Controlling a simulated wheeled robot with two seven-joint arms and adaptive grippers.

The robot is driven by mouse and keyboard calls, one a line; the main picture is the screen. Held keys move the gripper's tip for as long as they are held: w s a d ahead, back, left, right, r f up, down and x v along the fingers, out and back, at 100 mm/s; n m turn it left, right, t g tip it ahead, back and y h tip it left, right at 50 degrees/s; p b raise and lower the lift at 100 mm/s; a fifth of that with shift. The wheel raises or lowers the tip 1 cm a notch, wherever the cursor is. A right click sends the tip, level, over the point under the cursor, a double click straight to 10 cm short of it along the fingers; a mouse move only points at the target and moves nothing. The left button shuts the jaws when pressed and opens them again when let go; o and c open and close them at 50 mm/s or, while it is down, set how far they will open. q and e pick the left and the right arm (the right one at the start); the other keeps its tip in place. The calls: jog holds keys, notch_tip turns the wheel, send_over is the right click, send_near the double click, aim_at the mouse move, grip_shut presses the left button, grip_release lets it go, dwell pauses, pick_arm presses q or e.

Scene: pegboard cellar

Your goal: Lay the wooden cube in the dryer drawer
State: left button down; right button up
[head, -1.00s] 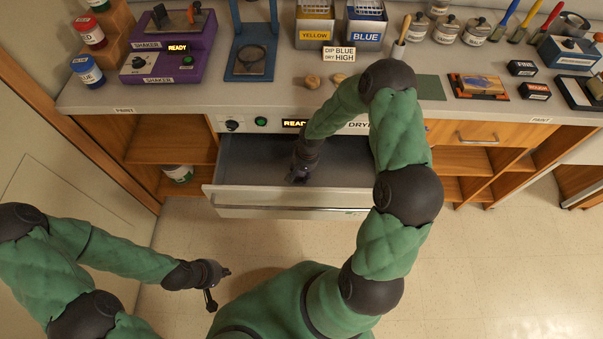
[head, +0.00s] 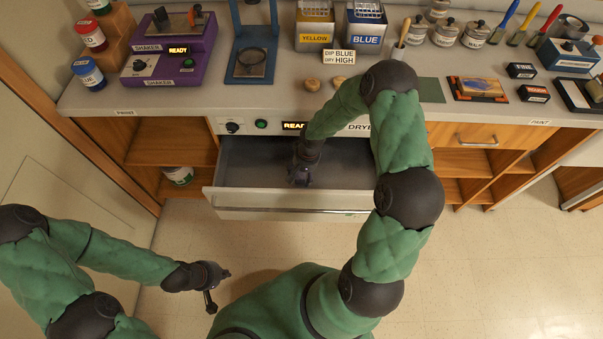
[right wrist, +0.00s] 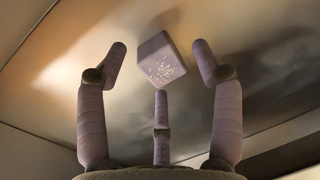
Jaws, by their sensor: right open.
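The dryer drawer (head: 240,175) is pulled out below the counter, with a grey interior and a pale front. My right gripper (head: 300,180) points down inside it. In the right wrist view the cube (right wrist: 161,61) is pale, greyish-lilac and speckled with bright dots. It sits tilted in the picture between the spread fingertips of my right gripper (right wrist: 162,65), with gaps at both side fingers. The middle finger's tip is close below it; I cannot tell if they touch. The cube is hidden in the head view. My left gripper (head: 218,288) is open and empty above the floor.
Two small wooden pieces (head: 312,85) lie on the counter beside the "DIP BLUE DRY HIGH" sign (head: 338,56). The yellow (head: 314,38) and blue (head: 366,40) dip tanks stand behind. The purple shaker (head: 170,55) is at left. Floor before the drawer is clear.

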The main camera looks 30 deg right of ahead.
notch_tip(320, 180, up, 11)
jog(key=d+p, duration=0.1)
jog(key=p, duration=0.3)
jog(key=shift+s, duration=0.45)
jog(key=shift+d, duration=0.1)
jog(key=shift+r, duration=0.1)
